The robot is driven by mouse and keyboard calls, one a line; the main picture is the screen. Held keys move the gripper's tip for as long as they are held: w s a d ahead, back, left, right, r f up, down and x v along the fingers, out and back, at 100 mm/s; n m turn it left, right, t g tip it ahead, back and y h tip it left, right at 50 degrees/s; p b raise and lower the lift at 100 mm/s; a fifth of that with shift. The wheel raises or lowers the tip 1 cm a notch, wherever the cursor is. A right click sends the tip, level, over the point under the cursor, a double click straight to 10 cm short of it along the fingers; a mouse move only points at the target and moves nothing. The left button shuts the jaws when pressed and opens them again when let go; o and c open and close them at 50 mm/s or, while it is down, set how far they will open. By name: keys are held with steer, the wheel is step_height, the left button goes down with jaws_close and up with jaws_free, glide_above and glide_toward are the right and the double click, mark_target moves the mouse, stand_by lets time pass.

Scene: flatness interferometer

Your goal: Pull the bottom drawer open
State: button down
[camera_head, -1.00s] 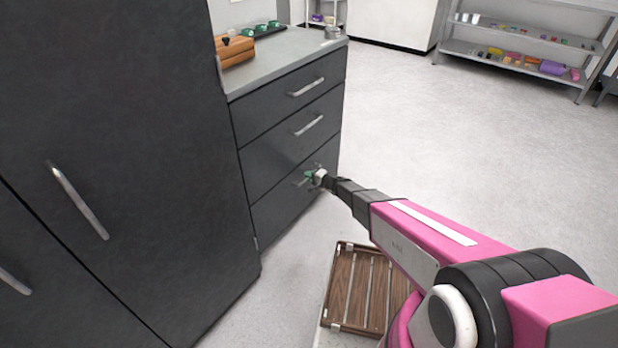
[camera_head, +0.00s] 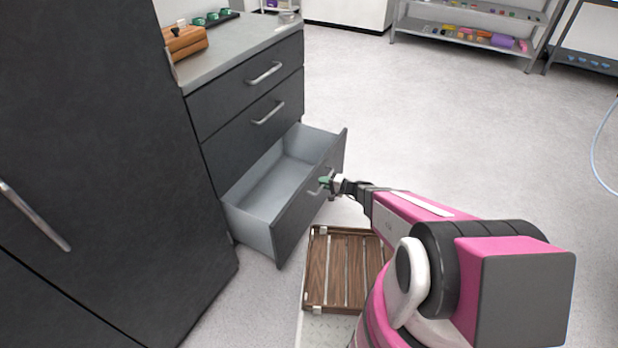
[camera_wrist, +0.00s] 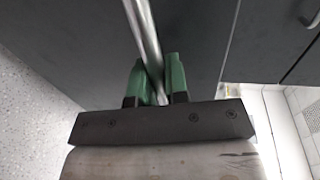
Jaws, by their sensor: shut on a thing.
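The bottom drawer (camera_head: 310,196) of the dark cabinet is pulled out well past the front of the drawers above, and its grey inside (camera_head: 272,185) shows empty in the head view. My gripper (camera_head: 326,182) is at the drawer's front, shut on its metal bar handle. In the wrist view the handle (camera_wrist: 143,35) runs between the two green fingertips (camera_wrist: 156,82), one on each side of it. Part of the handle is hidden by my gripper.
Two shut drawers (camera_head: 240,125) with bar handles are above. A tall dark cabinet (camera_head: 90,150) stands at the left. A slatted wooden rack (camera_head: 343,270) lies below my arm. A shelf unit (camera_head: 465,40) stands at the back. The floor to the right is clear.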

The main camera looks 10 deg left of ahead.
steer(key=v, duration=0.2)
steer(key=f+v, duration=0.1)
steer(key=v, duration=0.1)
steer(key=shift+d, duration=0.25)
steer(key=c, duration=1.1)
jaws_free()
steer(key=shift+c, duration=0.2)
steer(key=shift+r, duration=0.1)
steer(key=v, duration=1)
steer(key=shift+s+d, duration=0.15)
steer(key=shift+d, duration=0.25)
